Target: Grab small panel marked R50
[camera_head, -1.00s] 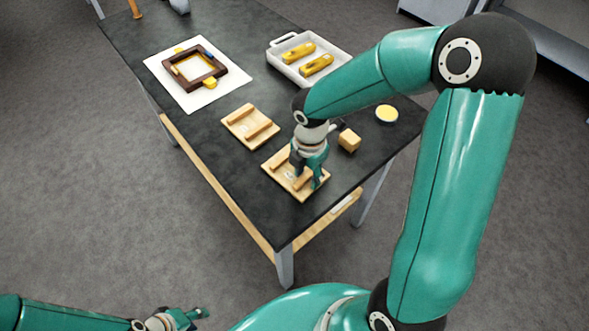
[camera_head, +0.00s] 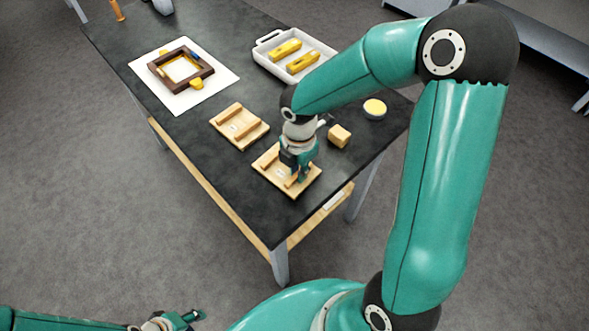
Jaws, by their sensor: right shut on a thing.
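A pale wooden panel (camera_head: 268,179) with raised strips and a small white label lies near the front corner of the dark table. My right gripper (camera_head: 300,179) comes down from above and is shut on the panel at a strip on its right part, hiding some of it. I cannot tell whether the panel is lifted. A similar wooden panel (camera_head: 239,129) with two strips and a label lies just behind and to the left. Both labels are too small to read. My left gripper (camera_head: 191,318) is low at the bottom edge, away from the table; its jaw opening is unclear.
A small wooden block (camera_head: 340,136) and a round dish with yellow contents (camera_head: 375,109) lie right of my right gripper. A white tray (camera_head: 262,58) holds two yellow tools. A dark square frame (camera_head: 157,75) lies on a white sheet (camera_head: 225,78).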

